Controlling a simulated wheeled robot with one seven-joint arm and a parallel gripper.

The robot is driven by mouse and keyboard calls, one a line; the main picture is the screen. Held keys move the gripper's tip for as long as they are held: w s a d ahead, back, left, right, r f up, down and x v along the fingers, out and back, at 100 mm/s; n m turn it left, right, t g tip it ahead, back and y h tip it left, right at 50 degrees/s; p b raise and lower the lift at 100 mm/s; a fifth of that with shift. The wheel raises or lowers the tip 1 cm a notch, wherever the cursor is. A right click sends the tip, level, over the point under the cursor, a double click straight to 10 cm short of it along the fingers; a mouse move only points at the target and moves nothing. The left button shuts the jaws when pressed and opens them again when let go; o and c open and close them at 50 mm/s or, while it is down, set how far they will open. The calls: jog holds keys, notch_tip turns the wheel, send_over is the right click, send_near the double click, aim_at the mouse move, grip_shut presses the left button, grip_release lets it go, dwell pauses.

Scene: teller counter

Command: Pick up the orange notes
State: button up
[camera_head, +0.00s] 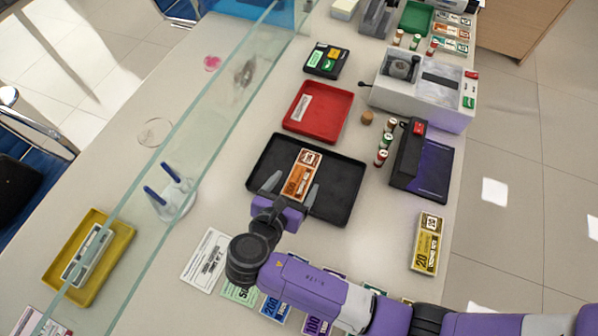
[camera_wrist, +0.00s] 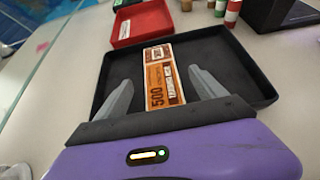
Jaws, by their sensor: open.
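The orange notes (camera_head: 302,173) lie as a narrow stack in a black tray (camera_head: 345,185) on the counter. In the wrist view the orange notes (camera_wrist: 163,77) show a 500 marking and lie between and beyond my fingers. My gripper (camera_head: 291,193) is open and empty over the near left part of the tray. In the wrist view my gripper (camera_wrist: 160,88) has one grey finger on each side of the notes, apart from them. The near end of the notes is close to my gripper's body. I cannot tell the exact height of the fingertips.
A red tray (camera_head: 334,128) stands just behind the black tray. A dark device (camera_head: 421,165) and small rolls (camera_head: 383,150) stand to the right. Yellow 20 notes (camera_head: 427,243) lie at the right. A glass screen (camera_head: 185,145) runs along the left.

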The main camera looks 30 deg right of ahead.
aim_at(302, 174)
jog(key=x, duration=0.4)
jog(key=shift+w+d+f, duration=0.15)
jog(key=shift+d+f, duration=0.1)
jog(key=shift+f, duration=0.05)
jog(key=c, duration=1.5)
jog(key=shift+r, duration=0.1)
